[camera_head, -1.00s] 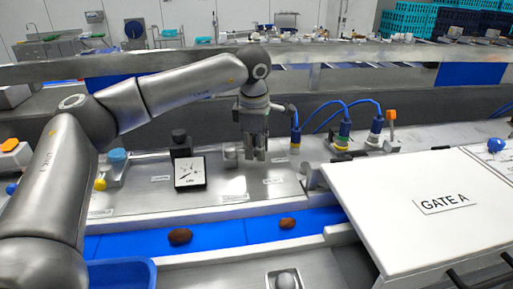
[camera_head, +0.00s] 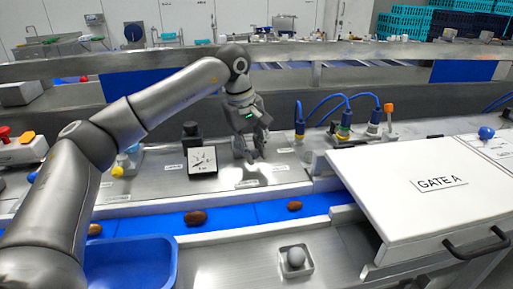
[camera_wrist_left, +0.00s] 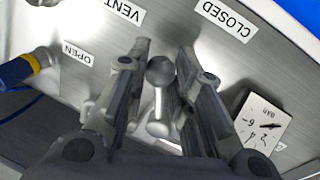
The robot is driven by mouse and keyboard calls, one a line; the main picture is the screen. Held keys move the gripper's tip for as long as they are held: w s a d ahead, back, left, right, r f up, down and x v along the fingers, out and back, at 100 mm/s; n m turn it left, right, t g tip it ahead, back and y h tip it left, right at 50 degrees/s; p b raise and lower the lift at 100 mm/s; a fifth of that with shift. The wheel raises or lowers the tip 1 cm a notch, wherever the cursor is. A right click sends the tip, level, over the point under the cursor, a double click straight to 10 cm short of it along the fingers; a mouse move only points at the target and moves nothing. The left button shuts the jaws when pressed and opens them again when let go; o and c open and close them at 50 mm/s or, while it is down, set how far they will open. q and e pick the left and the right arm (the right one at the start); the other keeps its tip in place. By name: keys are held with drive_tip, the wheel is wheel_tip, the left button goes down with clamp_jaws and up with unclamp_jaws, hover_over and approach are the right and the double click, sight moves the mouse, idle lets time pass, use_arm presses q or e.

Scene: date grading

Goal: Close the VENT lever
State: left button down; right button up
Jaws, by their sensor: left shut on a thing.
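The VENT lever (camera_wrist_left: 160,72) is a grey metal rod with a round knob, seen in the left wrist view between the two fingers of my left gripper (camera_wrist_left: 158,75). That gripper is shut on it. The VENT label (camera_wrist_left: 118,10) and the CLOSED label (camera_wrist_left: 222,18) lie beyond the knob, and the OPEN label (camera_wrist_left: 78,54) lies to its left. In the head view my left gripper (camera_head: 252,157) is low over the metal panel, tilted, and largely hides the lever. My right gripper is not in view.
A gauge (camera_head: 202,160) stands left of the gripper. Blue-cabled connectors (camera_head: 343,130) stand to its right. In front runs a blue belt (camera_head: 240,212) with brown dates. The white GATE A cover (camera_head: 390,190) is at right, a blue bin (camera_head: 130,262) at front left.

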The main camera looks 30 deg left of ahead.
use_arm(q)
drive_tip(key=s+a+m, duration=0.1)
drive_tip(key=m, duration=0.1)
drive_tip(key=shift+s+m, duration=0.15)
drive_tip(key=shift+m, duration=0.15)
drive_tip(key=shift+s+a+r+m+g+h, duration=0.1)
drive_tip(key=shift+s+a+m+g+h, duration=0.15)
drive_tip(key=shift+m, duration=0.4)
drive_tip(key=shift+s+a+m+g+h, duration=0.15)
drive_tip(key=shift+s+a+m, duration=0.15)
drive_tip(key=shift+m, duration=0.35)
drive_tip(key=shift+a, duration=0.1)
drive_tip(key=c, duration=1.2)
unclamp_jaws()
drive_tip(key=w+v, duration=0.1)
drive_tip(key=v, duration=1.1)
drive_tip(key=shift+s, duration=0.45)
